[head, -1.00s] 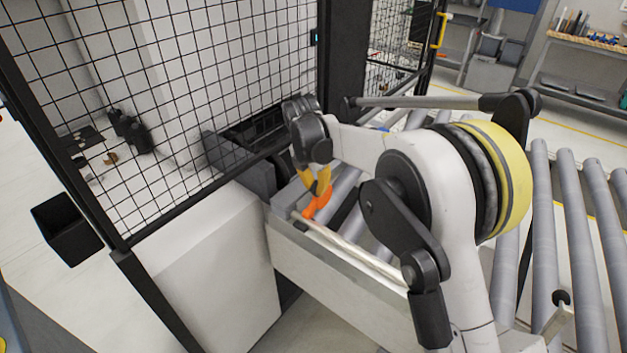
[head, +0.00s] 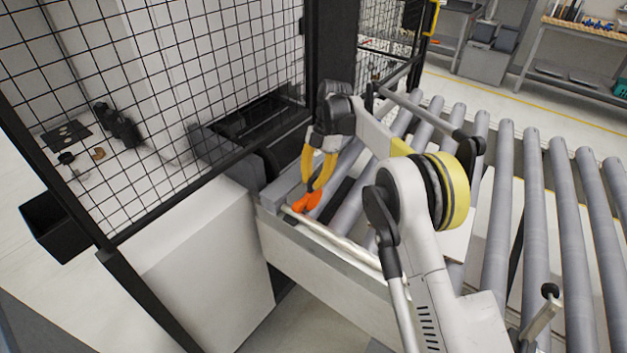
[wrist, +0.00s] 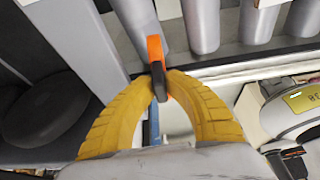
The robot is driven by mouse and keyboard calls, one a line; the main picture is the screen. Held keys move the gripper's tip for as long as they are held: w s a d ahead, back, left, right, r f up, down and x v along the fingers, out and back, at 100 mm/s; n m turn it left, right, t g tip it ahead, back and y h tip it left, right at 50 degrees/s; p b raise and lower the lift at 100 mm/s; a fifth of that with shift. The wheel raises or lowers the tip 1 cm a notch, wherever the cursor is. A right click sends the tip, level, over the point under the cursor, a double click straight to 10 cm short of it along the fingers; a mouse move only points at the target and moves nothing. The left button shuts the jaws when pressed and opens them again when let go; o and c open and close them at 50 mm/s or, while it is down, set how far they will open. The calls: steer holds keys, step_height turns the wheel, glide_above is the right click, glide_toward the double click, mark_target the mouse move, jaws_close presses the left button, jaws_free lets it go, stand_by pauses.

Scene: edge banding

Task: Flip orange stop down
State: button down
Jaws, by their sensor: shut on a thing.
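The orange stop (head: 307,200) is at the near left end of the roller conveyor, beside the side rail. My gripper (head: 314,190), with yellow fingers, is at the stop and points down onto it. In the wrist view the fingertips of my gripper (wrist: 164,84) close on the dark lower part of the orange stop (wrist: 155,50). The stop's orange top shows just beyond the fingertips, at the edge of a roller.
The conveyor rollers (head: 490,240) extend to the right. A pale side rail (head: 330,232) runs along the near edge. A wire mesh fence (head: 180,90) stands at the left, with a white cabinet (head: 205,265) below it. A dark machine opening (head: 250,120) lies behind the fence.

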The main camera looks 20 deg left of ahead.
stand_by(0.3)
steer(key=c, duration=1.4)
jaws_free()
steer(key=v, duration=0.7)
steer(key=shift+r, duration=0.2)
steer(key=shift+w+d, duration=0.1)
